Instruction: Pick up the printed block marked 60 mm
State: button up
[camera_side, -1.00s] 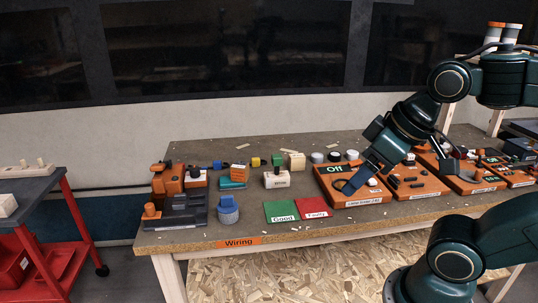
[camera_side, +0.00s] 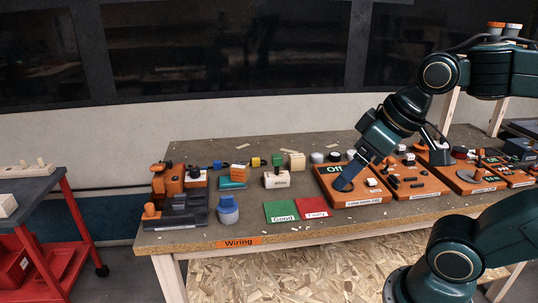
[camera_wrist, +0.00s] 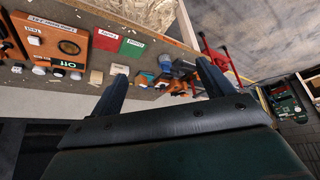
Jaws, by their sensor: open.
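I cannot read a 60 mm mark on any block in these views. A pale block with a white label (camera_side: 277,178) stands mid-table. A plain wooden block (camera_side: 296,160) stands behind it to the right, and an orange-and-white block (camera_side: 240,171) sits to its left by a teal piece. My gripper (camera_side: 344,184) is in front of or over the orange panel marked Off, right of these blocks; its height is unclear. In the wrist view my gripper (camera_wrist: 163,84) is open, with two separate fingers and nothing held between them.
Several orange panels with knobs, including the Off panel (camera_side: 352,198), fill the table's right side. Green (camera_side: 281,211) and red (camera_side: 313,208) cards lie near the front edge. A blue round piece (camera_side: 228,211) and an orange-and-dark fixture (camera_side: 180,208) stand left. A red cart (camera_side: 66,215) is beyond.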

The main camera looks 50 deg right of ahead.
jog(key=w+d+r+m+h, duration=0.1)
jog(key=w+d, duration=0.2)
jog(key=w, duration=0.2)
jog(key=w+d+r+m, duration=0.1)
jog(key=w+d+r, duration=0.1)
jog(key=w, duration=0.4)
jog(key=m+g+h, duration=0.2)
jog(key=m, duration=0.4)
send_over(298, 157)
jog(key=s+a, duration=0.3)
notch_tip(298, 157, down, 20)
jog(key=shift+d+x, duration=0.15)
jog(key=shift+x, duration=2)
jog(key=shift+d+x, duration=0.15)
jog(key=shift+x, duration=2)
jog(key=shift+f, duration=0.1)
jog(key=shift+x, duration=2.45)
jog(key=shift+c, duration=0.4)
jog(key=c, duration=1)
